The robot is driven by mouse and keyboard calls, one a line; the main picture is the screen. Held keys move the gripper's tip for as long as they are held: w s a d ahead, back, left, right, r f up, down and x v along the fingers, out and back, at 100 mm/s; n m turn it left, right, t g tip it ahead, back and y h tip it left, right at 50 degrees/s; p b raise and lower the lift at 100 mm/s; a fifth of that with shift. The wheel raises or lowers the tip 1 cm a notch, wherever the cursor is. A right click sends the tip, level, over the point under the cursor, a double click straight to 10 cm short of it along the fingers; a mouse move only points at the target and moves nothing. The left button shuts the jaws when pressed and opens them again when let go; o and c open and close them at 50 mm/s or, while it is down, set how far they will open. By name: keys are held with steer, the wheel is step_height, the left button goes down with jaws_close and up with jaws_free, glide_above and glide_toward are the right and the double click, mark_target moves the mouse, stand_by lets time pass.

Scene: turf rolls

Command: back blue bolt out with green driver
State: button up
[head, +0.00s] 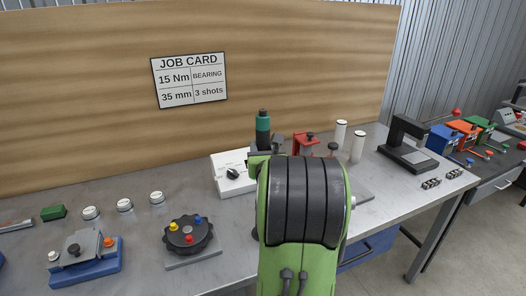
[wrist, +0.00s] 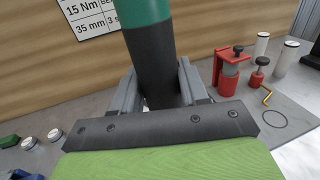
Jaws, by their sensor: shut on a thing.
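My gripper (wrist: 158,88) is shut on the green driver (wrist: 148,45), a thick cylinder with a green upper part and a black lower part. The driver stands roughly upright between the two grey fingers; its lower end is hidden by my gripper. In the head view the driver's top (head: 263,128) shows above my green arm, which hides most of the gripper. The blue bolt (head: 198,219) stands on a round black fixture (head: 186,236) on a grey plate, together with a red bolt (head: 172,227) and a yellow bolt (head: 188,239). The driver is apart from it, behind and to the right.
A white box with a black dial (head: 231,174) stands close to the driver. A red press-like device (wrist: 229,72) and white cylinders (wrist: 286,57) stand to the right. A blue fixture (head: 88,268) and several white-capped jars (head: 124,205) are at left. The job-card board closes the back.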

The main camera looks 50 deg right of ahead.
mark_target(264, 125)
steer(key=shift+r+p, duration=3.05)
steer(key=shift+r, duration=0.8)
steer(key=shift+f, duration=0.1)
